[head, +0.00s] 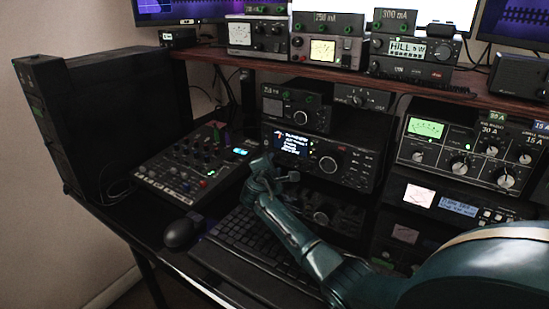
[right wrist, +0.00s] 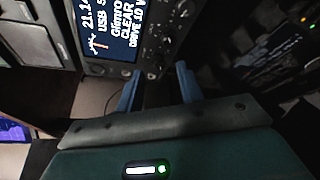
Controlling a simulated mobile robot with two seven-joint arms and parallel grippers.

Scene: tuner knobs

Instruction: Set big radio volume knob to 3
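The big radio (head: 318,160) is a black unit with a lit display and a large round dial (head: 328,164), on the shelf above the keyboard. My right gripper (head: 278,172) is in front of the radio's lower left part. In the right wrist view its two blue fingers (right wrist: 158,88) are apart with nothing seen between them. That view shows the radio's display (right wrist: 108,28) turned sideways and a row of small knobs (right wrist: 165,38) just beyond the fingertips. I cannot tell which knob is the volume knob or read its setting. My left gripper is not in view.
A mixer (head: 195,165) lies left of my gripper. A keyboard (head: 262,250) and a mouse (head: 180,232) are on the desk below. A small unit (head: 297,108) sits on top of the radio. A power supply with several knobs (head: 470,155) stands to the right.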

